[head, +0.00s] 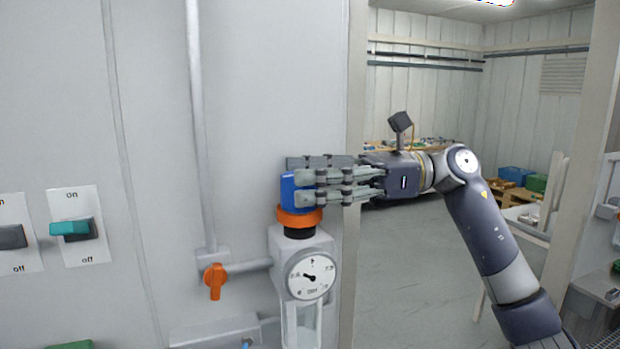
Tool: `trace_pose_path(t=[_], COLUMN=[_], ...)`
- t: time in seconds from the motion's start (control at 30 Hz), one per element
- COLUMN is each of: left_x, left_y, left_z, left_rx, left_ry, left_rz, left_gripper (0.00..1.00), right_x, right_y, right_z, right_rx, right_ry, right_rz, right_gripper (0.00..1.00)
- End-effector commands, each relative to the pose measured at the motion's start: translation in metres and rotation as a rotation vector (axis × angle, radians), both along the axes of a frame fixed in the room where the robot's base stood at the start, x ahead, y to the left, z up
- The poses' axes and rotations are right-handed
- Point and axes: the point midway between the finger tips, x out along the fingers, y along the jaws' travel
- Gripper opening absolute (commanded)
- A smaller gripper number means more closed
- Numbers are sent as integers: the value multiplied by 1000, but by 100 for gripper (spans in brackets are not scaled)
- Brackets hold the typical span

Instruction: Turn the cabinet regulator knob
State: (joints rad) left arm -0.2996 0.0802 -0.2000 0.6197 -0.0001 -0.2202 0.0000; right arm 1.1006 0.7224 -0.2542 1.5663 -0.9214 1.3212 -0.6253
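The regulator knob (289,190) is blue, above an orange ring (299,217) and a black neck, on top of a grey regulator body with a round white dial (311,276). My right gripper (306,188) comes in from the right, its fingers reaching around the knob and covering much of its right side. The fingers overlap the knob, but I cannot tell if they press on it. My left gripper is not in view.
A pipe with an orange valve handle (215,281) is left of the regulator. Switch plates, one with a teal switch (71,229), are on the wall at left. A doorway at right opens on a room with blue (513,177) and green bins.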

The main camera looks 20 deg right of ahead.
Motion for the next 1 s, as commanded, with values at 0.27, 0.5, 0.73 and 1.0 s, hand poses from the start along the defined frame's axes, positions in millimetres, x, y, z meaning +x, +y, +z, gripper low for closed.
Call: trace_pose_path(t=[0.27,0.5,0.73,1.0], left_x=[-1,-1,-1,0], left_y=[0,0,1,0], left_z=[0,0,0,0], left_rx=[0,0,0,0], left_ry=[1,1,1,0], left_rz=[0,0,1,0], left_gripper=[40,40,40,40], right_x=[3,3,2,-5], right_y=[-1,-1,-14,-55], right_z=[0,0,0,1], right_rx=[3,3,2,2], right_ry=[1,1,2,1], right_rz=[-9,-11,-14,-12], right_gripper=[63,63,63,63])
